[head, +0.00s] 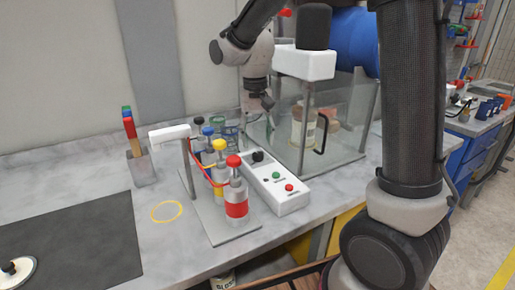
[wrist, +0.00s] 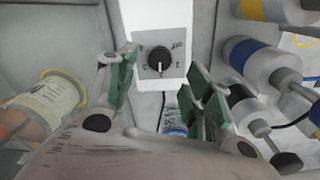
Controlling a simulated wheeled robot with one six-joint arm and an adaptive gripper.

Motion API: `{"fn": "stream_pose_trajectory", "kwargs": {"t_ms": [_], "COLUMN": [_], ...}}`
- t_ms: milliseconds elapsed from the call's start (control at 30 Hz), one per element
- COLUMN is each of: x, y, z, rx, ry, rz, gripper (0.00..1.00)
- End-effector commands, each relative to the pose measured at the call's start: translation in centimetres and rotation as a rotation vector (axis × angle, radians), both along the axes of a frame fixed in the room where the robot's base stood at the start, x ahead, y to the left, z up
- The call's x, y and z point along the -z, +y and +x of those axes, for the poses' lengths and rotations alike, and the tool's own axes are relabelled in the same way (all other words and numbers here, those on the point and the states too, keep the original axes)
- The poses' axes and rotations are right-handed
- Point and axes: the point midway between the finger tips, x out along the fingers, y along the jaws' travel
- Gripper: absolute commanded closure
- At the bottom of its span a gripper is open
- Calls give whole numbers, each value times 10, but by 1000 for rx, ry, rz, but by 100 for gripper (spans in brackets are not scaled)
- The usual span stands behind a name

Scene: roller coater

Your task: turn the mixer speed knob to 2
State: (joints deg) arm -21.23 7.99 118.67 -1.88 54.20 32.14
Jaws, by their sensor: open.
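In the head view the knob (head: 258,156) sits at the far end of a white control box (head: 282,195). My gripper (wrist: 163,78) is open, with one green-padded finger on either side of the knob in the wrist view and nothing between them. In the head view my gripper (head: 260,102) hangs above the knob, apart from it.
Bottles with red (head: 236,190), yellow and blue bands stand in a rack left of the box. A clear enclosure (head: 345,150) with a jar (head: 303,130) stands behind it, right of my gripper. A green button (head: 276,175) and red button (head: 289,187) share the box.

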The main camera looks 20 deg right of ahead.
Motion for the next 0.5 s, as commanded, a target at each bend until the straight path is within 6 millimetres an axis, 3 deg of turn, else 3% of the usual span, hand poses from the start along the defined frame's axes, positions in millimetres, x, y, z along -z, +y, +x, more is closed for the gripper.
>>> {"fn": "stream_pose_trajectory", "kwargs": {"t_ms": [100, 233, 500], "x": [-28, -51, -70], "y": [1, 2, 2], "z": [1, 1, 1], "rx": [0, 0, 0], "ry": [-4, -2, 0], "rz": [1, 1, 0], "gripper": [49, 49, 49]}}
